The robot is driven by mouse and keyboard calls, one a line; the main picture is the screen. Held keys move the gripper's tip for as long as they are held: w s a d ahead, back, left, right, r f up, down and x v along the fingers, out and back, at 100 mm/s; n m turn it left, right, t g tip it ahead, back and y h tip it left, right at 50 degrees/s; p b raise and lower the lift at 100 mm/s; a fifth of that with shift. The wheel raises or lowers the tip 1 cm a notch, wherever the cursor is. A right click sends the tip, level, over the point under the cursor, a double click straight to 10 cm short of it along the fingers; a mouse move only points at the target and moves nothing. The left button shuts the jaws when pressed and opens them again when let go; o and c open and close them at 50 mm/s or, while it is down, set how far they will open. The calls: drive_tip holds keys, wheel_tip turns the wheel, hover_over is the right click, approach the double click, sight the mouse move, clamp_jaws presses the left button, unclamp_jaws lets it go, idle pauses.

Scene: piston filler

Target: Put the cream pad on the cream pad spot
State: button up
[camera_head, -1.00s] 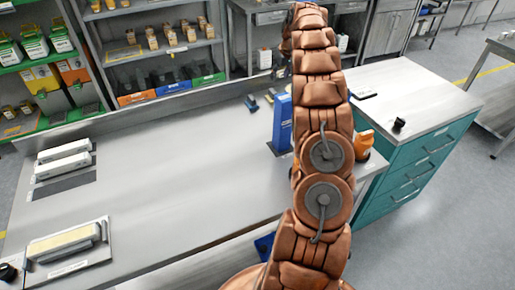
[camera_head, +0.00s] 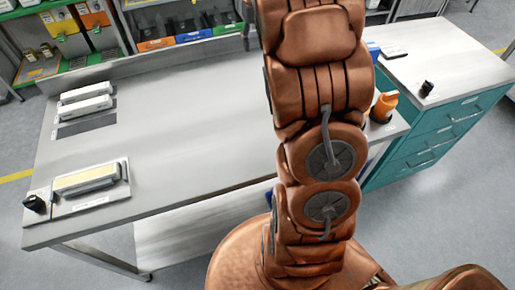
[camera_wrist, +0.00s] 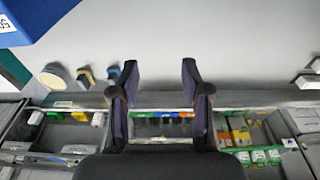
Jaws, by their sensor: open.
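A long block with a cream top (camera_head: 88,179) lies on a light plate (camera_head: 62,210) at the front left of the bench; it looks like the cream pad. I cannot tell for certain which surface is the cream pad spot. A dark rectangle (camera_head: 88,125) lies behind the plate, beside two white blocks (camera_head: 85,100). My gripper (camera_wrist: 160,72) is open and empty in the wrist view, with the bench top beyond its fingers. In the head view my arm runs out at the top, so the gripper is hidden there.
A blue object (camera_wrist: 35,15) is close at the wrist view's top left. Small items, one yellow and blue (camera_wrist: 88,77), lie on the bench. A black knob (camera_head: 35,203) stands by the plate. An orange bottle (camera_head: 384,106) is right of my arm. The bench middle (camera_head: 190,125) is clear.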

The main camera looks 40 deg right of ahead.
drive_tip(key=s+a+f+n+g, duration=0.1)
drive_tip(key=s+a+f, duration=0.1)
drive_tip(key=s+a, duration=1)
drive_tip(key=s+a+f+n+g, duration=0.2)
drive_tip(key=s+a, duration=1)
drive_tip(key=s, duration=0.9)
drive_tip(key=shift+a+f+y, duration=0.2)
drive_tip(key=shift+f+y, duration=0.1)
drive_tip(key=shift+f, duration=0.25)
